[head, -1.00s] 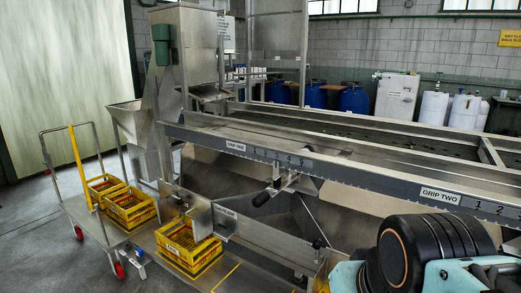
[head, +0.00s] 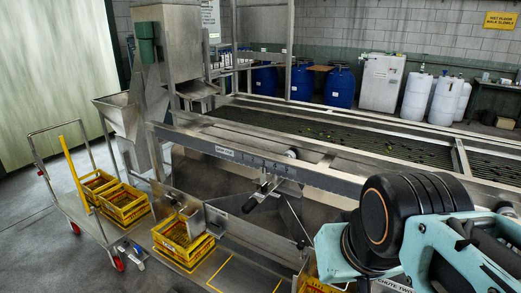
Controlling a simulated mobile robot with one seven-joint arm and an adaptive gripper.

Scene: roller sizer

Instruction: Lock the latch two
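I cannot make out latch two; my arm covers the lower right of the head view. A label reading CHUTE TWO (head: 395,285) shows at the bottom edge, just under my arm. A small dark knob (head: 302,244) stands on the chute edge left of my arm. My arm's black and light-blue links fill the lower right. No gripper fingers are visible.
Yellow crates stand in front of the sizer (head: 190,245) and on a trolley (head: 62,215) at left. Part of another crate (head: 318,286) shows at the bottom beside my arm. Blue drums (head: 340,87) and white containers (head: 416,97) stand at the back.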

